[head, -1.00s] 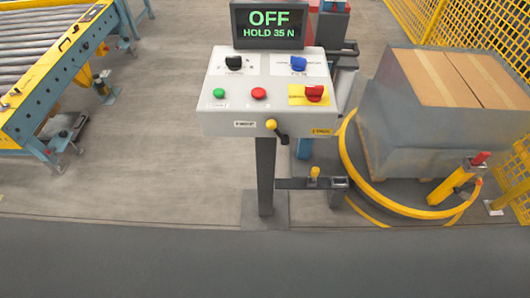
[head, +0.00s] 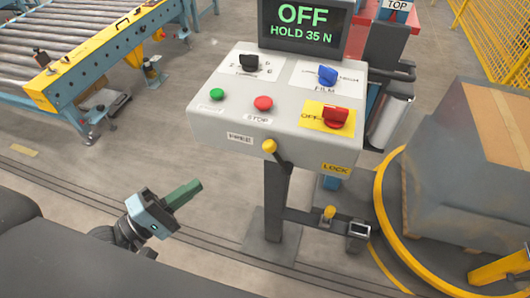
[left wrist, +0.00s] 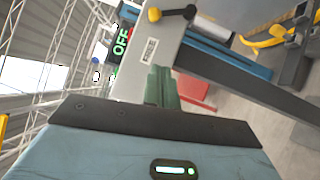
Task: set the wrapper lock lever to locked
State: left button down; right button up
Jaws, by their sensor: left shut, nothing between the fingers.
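The lever (head: 278,155) is on the front face of the grey control box (head: 215,136). Its yellow knob (head: 269,146) is up and left, and its black end slopes down to the right. In the left wrist view the lever (left wrist: 172,13) is at the top, beyond the fingers. My left gripper (head: 190,190), with green fingers, is shut and empty, below and left of the box, apart from the lever. Its fingers (left wrist: 160,85) show in the left wrist view. My right gripper is out of view.
A screen (head: 303,27) reads OFF, HOLD 35 N. The box top has black, blue and red knobs and green and red buttons. A post (head: 276,200) carries the box. A bracket (head: 315,221) extends right, near a yellow ring (head: 385,220). Floor left of the post is clear.

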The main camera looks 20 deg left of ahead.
aim_at(267, 140)
pick_arm(q)
jog(key=shift+w+r+n, duration=0.45)
jog(key=shift+r+n, duration=0.2)
jog(key=shift+n, duration=0.15)
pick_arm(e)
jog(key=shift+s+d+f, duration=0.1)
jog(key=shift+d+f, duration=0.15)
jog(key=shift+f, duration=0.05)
